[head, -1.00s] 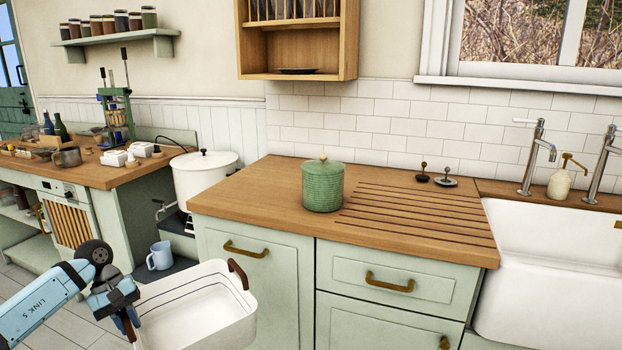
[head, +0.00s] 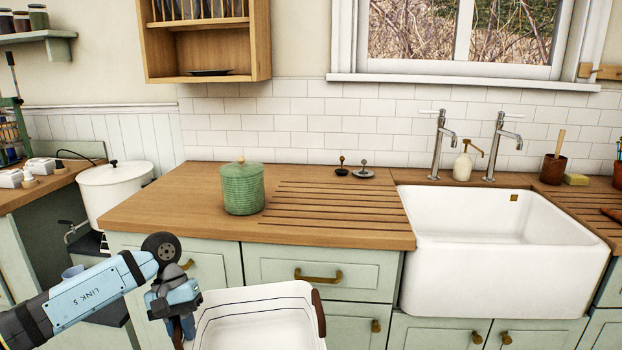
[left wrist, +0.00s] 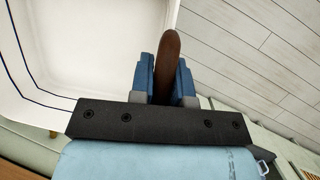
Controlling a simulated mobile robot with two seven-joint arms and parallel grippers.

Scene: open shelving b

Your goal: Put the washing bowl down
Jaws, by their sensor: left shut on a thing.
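The washing bowl (head: 262,326) is a white rectangular tub with dark lines inside and brown handles. It is held in front of the cabinets, below the worktop's front edge, and its lower part is cut off by the head view. My left gripper (head: 180,318) is at its left side. In the left wrist view the left gripper's blue fingers (left wrist: 165,85) are shut on the brown handle (left wrist: 167,55), with the white inside of the bowl (left wrist: 85,50) to the left. My right gripper is not in view.
The wooden worktop (head: 165,205) has free room left of a green lidded pot (head: 242,188) and on its grooved drainer (head: 335,208). A white sink (head: 500,280) with two taps is at right. A white lidded boiler (head: 115,190) stands at left.

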